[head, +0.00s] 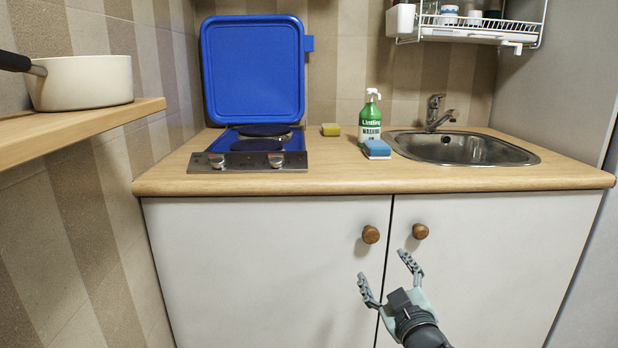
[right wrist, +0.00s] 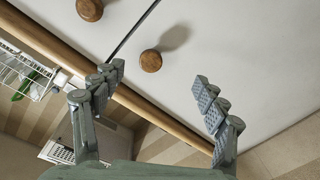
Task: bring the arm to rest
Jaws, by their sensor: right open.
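My right gripper (head: 386,274) is open and empty in front of the white cabinet doors, below the two wooden knobs. In the right wrist view its two fingers (right wrist: 160,95) are spread apart with nothing between them. The left knob (head: 370,234) and the right knob (head: 421,231) show beyond the fingertips; the gripper does not hold either. The blue hob lid (head: 252,70) stands upright, open, behind the hob (head: 247,160). My left gripper is not in view.
A white pot (head: 82,84) stands on a shelf (head: 75,130) at left. A dish rack (head: 480,28) hangs at upper right.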

